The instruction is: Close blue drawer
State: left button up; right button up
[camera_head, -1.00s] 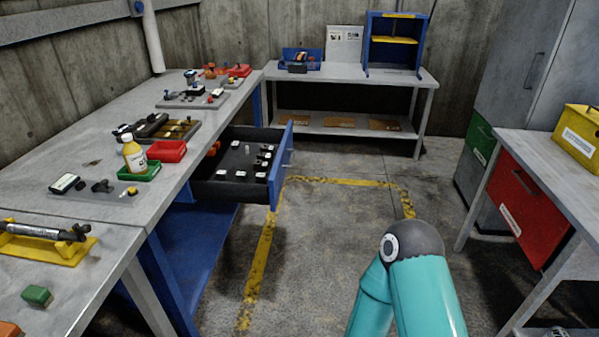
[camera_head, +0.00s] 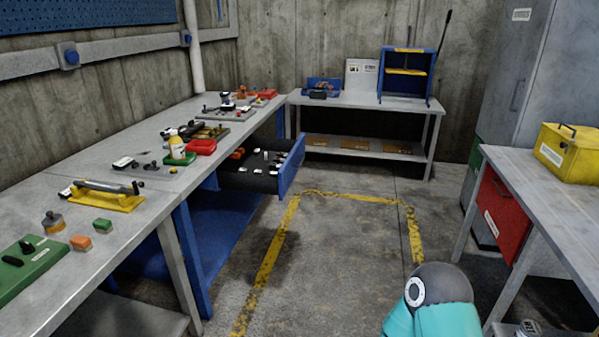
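The blue drawer (camera_head: 289,168) is pulled out from under the long workbench on the left. Its blue front faces the open floor and its dark tray (camera_head: 248,179) shows several small labelled parts inside. Only a teal and grey joint of my arm shows at the bottom right, well apart from the drawer. Neither of my grippers is in view.
The long workbench (camera_head: 150,199) carries trays, a yellow bottle (camera_head: 177,147) and tools. A back table (camera_head: 360,104) holds a blue stand. At right are a table with a yellow box (camera_head: 567,153) and a red drawer (camera_head: 502,217). The floor (camera_head: 345,250) between is clear.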

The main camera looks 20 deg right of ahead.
aim_at(228, 177)
jog(key=z, duration=0.55)
jog(key=i, duration=1.05)
jog(key=u, duration=0.55)
jog(key=i, duration=2.1)
jog(key=z, duration=0.5)
